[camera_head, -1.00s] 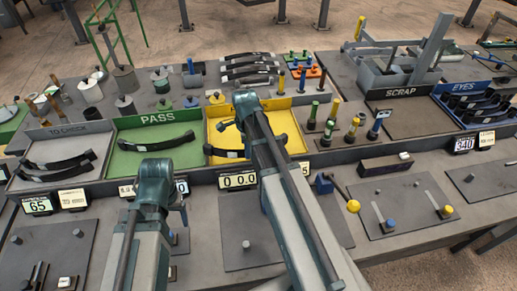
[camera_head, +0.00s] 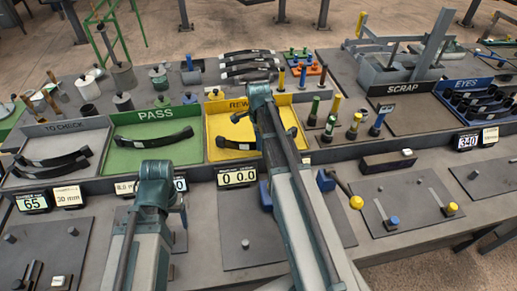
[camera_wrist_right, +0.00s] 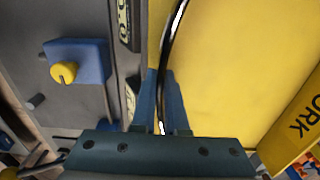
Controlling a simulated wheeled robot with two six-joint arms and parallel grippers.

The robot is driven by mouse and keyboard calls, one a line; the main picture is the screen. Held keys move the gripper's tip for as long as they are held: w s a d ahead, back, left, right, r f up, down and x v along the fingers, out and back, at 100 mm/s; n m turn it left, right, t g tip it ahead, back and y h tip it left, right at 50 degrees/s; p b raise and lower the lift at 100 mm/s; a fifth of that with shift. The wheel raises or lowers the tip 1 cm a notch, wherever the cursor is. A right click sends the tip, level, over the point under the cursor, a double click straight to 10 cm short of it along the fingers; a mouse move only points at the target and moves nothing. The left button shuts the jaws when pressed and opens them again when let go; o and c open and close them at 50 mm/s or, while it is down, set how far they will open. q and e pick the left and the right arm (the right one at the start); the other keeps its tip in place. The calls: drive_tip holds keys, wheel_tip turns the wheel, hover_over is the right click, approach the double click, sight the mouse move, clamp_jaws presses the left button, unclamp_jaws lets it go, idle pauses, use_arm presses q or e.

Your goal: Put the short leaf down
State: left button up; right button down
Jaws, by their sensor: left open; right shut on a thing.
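The short leaf, a black curved strip (camera_head: 235,145), is in the yellow REWORK tray (camera_head: 219,126), partly hidden by my right arm. My right gripper is shut on it; in the right wrist view the leaf (camera_wrist_right: 169,45) runs up from between the fingers (camera_wrist_right: 163,85) over the yellow floor (camera_wrist_right: 235,55). I cannot tell whether the leaf touches the floor. My left gripper (camera_head: 152,190) is over the bench front, left of the 0.0 display; its fingers are hidden beneath the arm.
The green PASS tray (camera_head: 125,160) holds one black leaf (camera_head: 155,141). The TO CHECK tray (camera_head: 90,140) holds black leaves. Coloured posts (camera_head: 330,120) stand right of the yellow tray. A blue block with a yellow knob (camera_wrist_right: 75,65) sits on the bench.

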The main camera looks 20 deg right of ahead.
use_arm(q)
drive_tip(key=shift+f, duration=0.45)
use_arm(e)
drive_tip(key=shift+f, duration=0.45)
drive_tip(key=shift+f, duration=0.2)
use_arm(q)
drive_tip(key=shift+f, duration=0.1)
use_arm(e)
drive_tip(key=c, duration=0.9)
unclamp_jaws()
drive_tip(key=shift+c, duration=0.2)
drive_tip(key=shift+r, duration=0.2)
wheel_tip(320, 180, up, 12)
drive_tip(key=p, duration=1.2)
use_arm(q)
wheel_tip(320, 180, up, 12)
use_arm(e)
drive_tip(key=s+a+n, duration=0.9)
drive_tip(key=a+n, duration=0.3)
drive_tip(key=s+a+n+h, duration=0.1)
drive_tip(key=s+a+n, duration=0.8)
drive_tip(key=a+n, duration=0.3)
drive_tip(key=shift+s+n, duration=0.3)
drive_tip(key=shift+n, duration=0.1)
use_arm(q)
drive_tip(key=shift+s, duration=0.15)
